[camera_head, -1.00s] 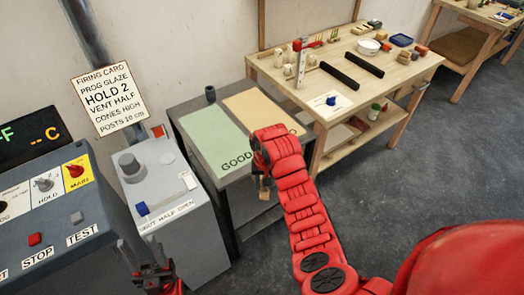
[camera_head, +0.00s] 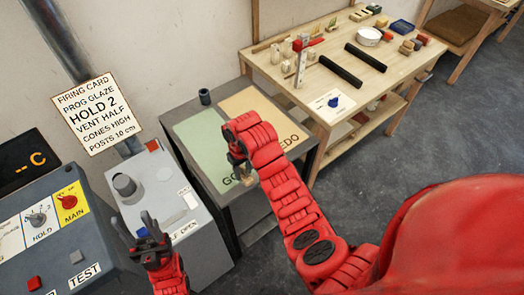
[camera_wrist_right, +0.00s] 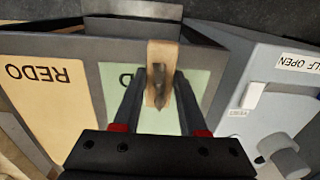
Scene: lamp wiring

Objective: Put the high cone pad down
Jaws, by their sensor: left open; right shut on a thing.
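My right gripper (camera_wrist_right: 157,100) is shut on the high cone pad (camera_wrist_right: 161,55), a tan strip with a dark grey cone on it. In the head view my right gripper (camera_head: 238,160) holds the pad (camera_head: 250,179) at the front edge of the green GOOD area (camera_head: 200,138) on the grey stand. The arm and gripper hide part of the lettering. I cannot tell whether the pad touches the surface. My left gripper (camera_head: 150,234) is open and empty, in front of the grey vent box.
The tan REDO area (camera_head: 250,105) lies beside the green one. A small dark cup (camera_head: 205,96) stands at the stand's back. The vent box (camera_head: 160,190) and control panel (camera_head: 60,235) are at left. A wooden workbench (camera_head: 295,92) with several items stands behind at right.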

